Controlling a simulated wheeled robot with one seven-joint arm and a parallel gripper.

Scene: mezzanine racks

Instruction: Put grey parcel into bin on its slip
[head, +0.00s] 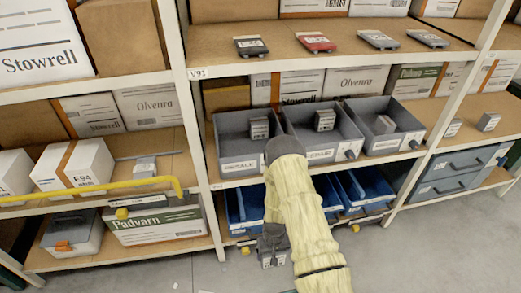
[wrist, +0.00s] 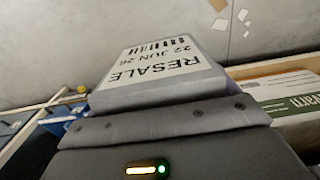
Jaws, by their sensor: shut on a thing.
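My gripper (head: 273,240) is low in front of the rack, below the shelf of grey bins, shut on the grey parcel (head: 273,260). In the wrist view the parcel (wrist: 165,92) fills the middle beyond my gripper (wrist: 170,125); its white slip reads RESALE, 22 JUN 26, upside down. Three grey bins stand in a row: a left bin (head: 222,146), a middle bin (head: 292,132) and a right bin (head: 408,122). Each holds a small grey item. My arm partly covers the left and middle bins.
Blue bins (head: 350,190) stand on the shelf below. A yellow rail (head: 95,190) crosses the left bay. White rack posts (head: 196,120) flank the bins. Several small boxed parts, one red (head: 315,42), lie on the shelf above. Grey floor (head: 400,250) is clear at right.

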